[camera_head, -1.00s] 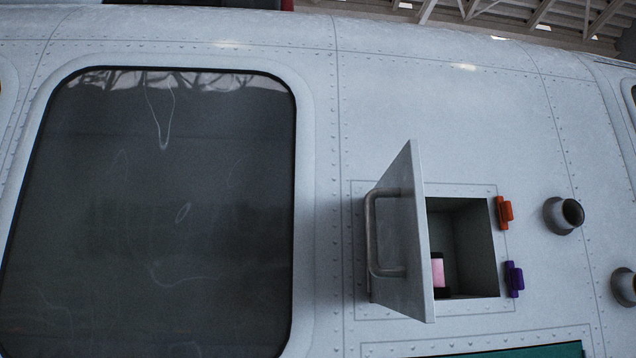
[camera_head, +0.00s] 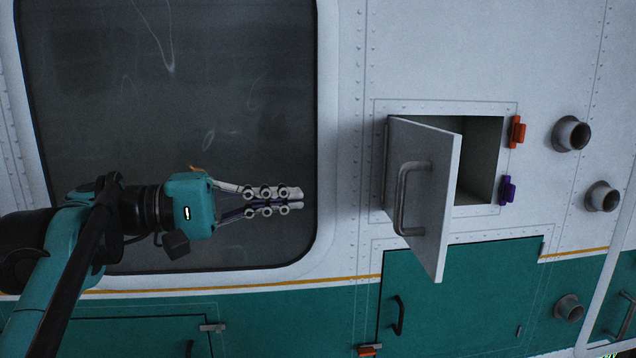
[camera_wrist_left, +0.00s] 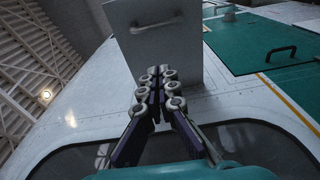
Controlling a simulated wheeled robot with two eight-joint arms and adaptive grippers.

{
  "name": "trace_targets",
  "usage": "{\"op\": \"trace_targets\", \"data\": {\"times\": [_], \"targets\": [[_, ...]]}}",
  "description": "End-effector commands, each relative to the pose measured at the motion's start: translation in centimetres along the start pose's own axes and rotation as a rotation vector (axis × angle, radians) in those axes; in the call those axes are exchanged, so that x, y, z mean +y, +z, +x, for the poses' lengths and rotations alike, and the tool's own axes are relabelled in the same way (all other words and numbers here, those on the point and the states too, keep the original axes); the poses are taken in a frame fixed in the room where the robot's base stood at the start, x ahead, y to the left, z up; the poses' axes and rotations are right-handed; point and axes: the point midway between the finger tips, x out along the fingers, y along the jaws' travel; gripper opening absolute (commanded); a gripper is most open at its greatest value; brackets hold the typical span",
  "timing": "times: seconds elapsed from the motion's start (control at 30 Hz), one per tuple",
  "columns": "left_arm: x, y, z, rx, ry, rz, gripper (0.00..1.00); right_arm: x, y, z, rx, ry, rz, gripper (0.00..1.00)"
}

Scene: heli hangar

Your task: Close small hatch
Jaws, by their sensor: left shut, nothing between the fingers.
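The small hatch door (camera_head: 440,220) stands open, hinged on the left side of its square opening and swung out toward me. A grey bar handle (camera_head: 404,200) is on its outer face. The dark recess (camera_head: 482,160) shows to the right of the door; its left part is hidden behind the door. My left gripper (camera_head: 300,201) is shut and empty, in front of the big window, left of the hatch door and apart from it. In the left wrist view the door (camera_wrist_left: 155,50) rises beyond the closed fingers (camera_wrist_left: 158,72). My right gripper is not in view.
An orange latch (camera_head: 517,132) and a purple latch (camera_head: 508,190) sit at the opening's right edge. Round ports (camera_head: 572,133) stick out farther right. A green panel with a black handle (camera_head: 398,315) lies below. The window (camera_head: 230,90) fills the left.

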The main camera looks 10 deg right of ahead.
Motion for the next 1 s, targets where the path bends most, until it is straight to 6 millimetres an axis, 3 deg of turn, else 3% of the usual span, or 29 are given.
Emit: {"op": "trace_targets", "data": {"times": [0.47, 0.7, 1.0], "targets": [[0.0, 0.2, 9.6, -0.004, -0.003, 0.0, 0.0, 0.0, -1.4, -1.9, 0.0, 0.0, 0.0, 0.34], [-0.1, 2.5, 11.6, -0.001, -0.003, 0.0, 0.0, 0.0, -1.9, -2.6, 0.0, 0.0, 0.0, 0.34], [-0.2, 2.9, 12.0, 0.001, -0.003, 0.0, 0.0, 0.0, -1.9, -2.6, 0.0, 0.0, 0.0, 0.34]]}}
